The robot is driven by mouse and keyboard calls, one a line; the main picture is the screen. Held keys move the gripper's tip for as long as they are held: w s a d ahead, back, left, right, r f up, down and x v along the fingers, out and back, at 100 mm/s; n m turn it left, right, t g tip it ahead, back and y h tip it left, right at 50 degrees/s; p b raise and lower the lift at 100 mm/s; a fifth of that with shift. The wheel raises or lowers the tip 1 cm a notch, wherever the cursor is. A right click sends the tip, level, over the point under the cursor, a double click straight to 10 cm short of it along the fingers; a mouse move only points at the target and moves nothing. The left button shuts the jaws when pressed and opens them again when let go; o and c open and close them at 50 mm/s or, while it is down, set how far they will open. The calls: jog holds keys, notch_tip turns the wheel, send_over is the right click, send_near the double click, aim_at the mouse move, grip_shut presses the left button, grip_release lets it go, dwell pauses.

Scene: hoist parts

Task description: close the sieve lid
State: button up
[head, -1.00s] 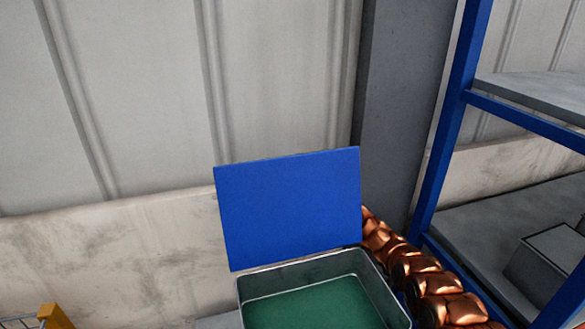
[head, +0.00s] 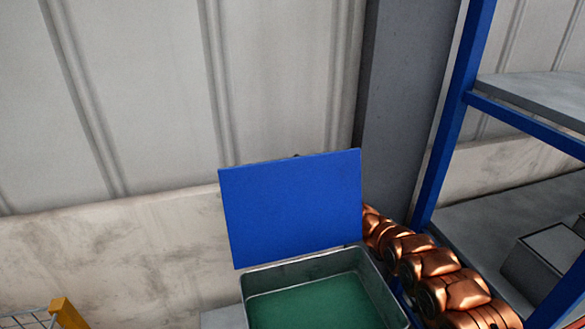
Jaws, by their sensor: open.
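The sieve lid (head: 292,210) is a flat blue panel standing raised at the back of a grey metal box (head: 390,300). The lid is open and close to upright, with its lower edge at the box's back rim. The inside of the box shows green, and its front is cut off by the bottom of the picture. My arm runs from the lower right up to the lid's right edge and passes out of sight behind it. My gripper cannot be made out. A tiny dark spot shows at the lid's top edge, too small to identify.
A blue-framed shelf (head: 455,120) with grey boards stands at the right, with a grey box (head: 552,258) on its lower board. A pale panelled wall (head: 150,100) is behind. A yellow post with mesh (head: 68,312) shows at lower left. The space above the box looks clear.

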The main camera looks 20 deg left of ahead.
grip_shut()
jog(key=shift+s, duration=0.1)
dwell(0.5)
